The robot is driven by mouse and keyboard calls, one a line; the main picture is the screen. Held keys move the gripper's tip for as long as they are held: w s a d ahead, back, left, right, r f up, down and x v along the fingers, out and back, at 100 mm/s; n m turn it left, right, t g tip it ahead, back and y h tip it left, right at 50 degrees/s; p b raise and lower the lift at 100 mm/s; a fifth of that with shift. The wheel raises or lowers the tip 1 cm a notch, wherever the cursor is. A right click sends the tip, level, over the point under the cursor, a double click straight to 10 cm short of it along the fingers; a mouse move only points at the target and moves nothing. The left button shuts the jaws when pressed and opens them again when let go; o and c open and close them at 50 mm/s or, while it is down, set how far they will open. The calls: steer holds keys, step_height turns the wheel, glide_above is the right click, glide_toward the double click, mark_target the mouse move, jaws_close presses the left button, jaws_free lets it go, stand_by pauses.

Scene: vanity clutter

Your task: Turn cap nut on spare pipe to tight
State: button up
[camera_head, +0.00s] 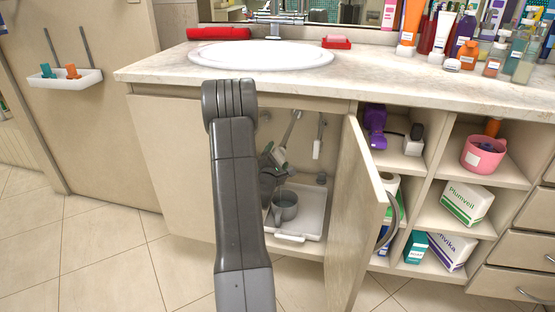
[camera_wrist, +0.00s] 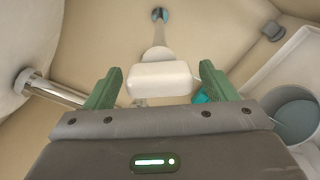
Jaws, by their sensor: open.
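In the wrist view, a white, rounded block-like piece (camera_wrist: 160,78), which looks like the cap nut, sits at the near end of a thin pale pipe (camera_wrist: 157,52). The pipe runs back to a dark and blue fitting. My gripper (camera_wrist: 160,69) is open, with one green finger on each side of the white piece and gaps showing. I cannot tell how deep it sits between the fingers. In the head view, a tilted pipe ends in this white piece (camera_head: 280,156) inside the open cabinet. How tight the nut is does not show.
A grey mug (camera_head: 284,205) stands in a white tray (camera_head: 312,222) on the cabinet floor. A second hanging pipe (camera_head: 317,148) is to the right. The open cabinet door (camera_head: 350,220) bounds the right side. A metal pipe (camera_wrist: 55,91) is left of my gripper.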

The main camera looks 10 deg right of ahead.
steer(key=shift+w+d, duration=0.1)
steer(key=shift+w, duration=0.1)
steer(key=c, duration=1)
steer(key=shift+m, duration=0.3)
steer(key=shift+m+b, duration=0.7)
steer(key=shift+m, duration=0.2)
steer(key=shift+m+b, duration=0.85)
steer(key=shift+m, duration=1.05)
